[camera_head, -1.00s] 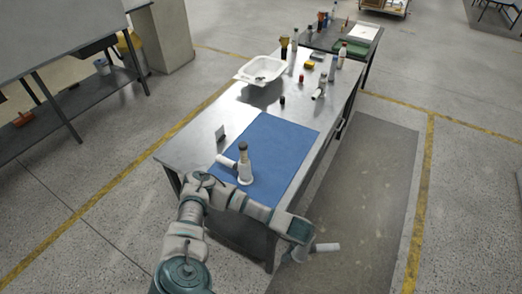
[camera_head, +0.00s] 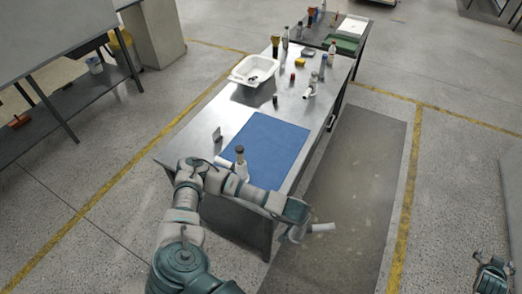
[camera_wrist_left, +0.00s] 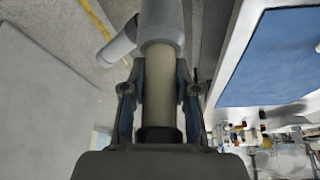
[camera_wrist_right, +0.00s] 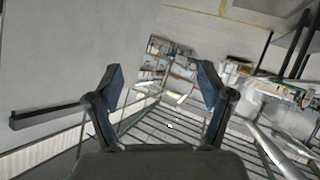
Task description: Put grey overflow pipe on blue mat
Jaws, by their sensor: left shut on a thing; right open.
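My left gripper (camera_wrist_left: 160,95) is shut on the tan neck of a grey overflow pipe (camera_wrist_left: 165,22) with a side branch. In the head view this pipe (camera_head: 321,227) is off the near right side of the table, apart from the blue mat (camera_head: 266,144). The gripper's fingers are mostly hidden there by my wrist. A similar pale pipe (camera_head: 240,165) with a dark top stands upright at the mat's near left, partly behind my left arm. My right gripper (camera_head: 492,277) is at the lower right, away from the table; its wrist view shows it open and empty (camera_wrist_right: 160,85).
The mat's middle and right are clear.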

